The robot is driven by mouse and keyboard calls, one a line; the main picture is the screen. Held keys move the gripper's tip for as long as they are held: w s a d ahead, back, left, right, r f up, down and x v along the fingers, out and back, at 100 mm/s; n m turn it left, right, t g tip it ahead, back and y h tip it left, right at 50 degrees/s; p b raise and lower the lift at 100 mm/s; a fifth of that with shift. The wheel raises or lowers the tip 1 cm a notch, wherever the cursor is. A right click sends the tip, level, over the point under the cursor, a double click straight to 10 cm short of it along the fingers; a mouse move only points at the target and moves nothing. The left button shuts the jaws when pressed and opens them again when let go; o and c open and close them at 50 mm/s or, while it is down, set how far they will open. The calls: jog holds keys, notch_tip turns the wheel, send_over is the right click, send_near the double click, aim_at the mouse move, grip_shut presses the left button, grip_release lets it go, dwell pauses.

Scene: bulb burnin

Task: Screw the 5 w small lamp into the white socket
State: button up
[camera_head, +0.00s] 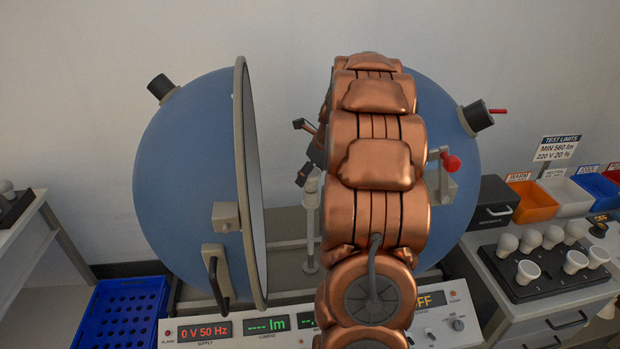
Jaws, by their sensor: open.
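My gripper (304,153) is open, inside the opened blue sphere, just above the top of a thin upright post. Its two dark fingers are spread apart, one above the other in the picture. A small whitish piece (311,186) tops the post, close to the lower finger; I cannot tell whether it is the white socket alone or has a lamp in it. My copper-coloured arm hides the right part of the sphere's inside. Several white lamps (552,237) stand on a black tray (540,287) at the right. No wattage is readable, so I cannot tell which is the 5 W small lamp.
The left blue half-sphere (185,185) stands swung open. A console (225,331) in front reads 0 V 50 Hz. Coloured bins (532,205) and a test-limits sign (559,148) are at right. A blue crate (120,312) and a side table (25,245) are at left.

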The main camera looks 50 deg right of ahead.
jog(key=n, duration=0.2)
jog(key=n+y+b, duration=0.1)
jog(key=n, duration=0.1)
jog(key=shift+w+f+y, duration=0.1)
jog(key=shift+f+y, duration=0.05)
jog(key=shift+y, duration=0.15)
jog(key=n+g+b, duration=0.1)
jog(key=n, duration=0.2)
jog(key=shift+d+y, duration=0.1)
jog(key=shift+y, duration=0.3)
jog(key=n+g, duration=0.1)
jog(key=n, duration=0.3)
jog(key=shift+y+b, duration=0.4)
jog(key=shift+n+g+y, duration=0.3)
jog(key=shift+n+g, duration=0.4)
jog(key=shift+n, duration=0.9)
jog(key=shift+c, duration=0.2)
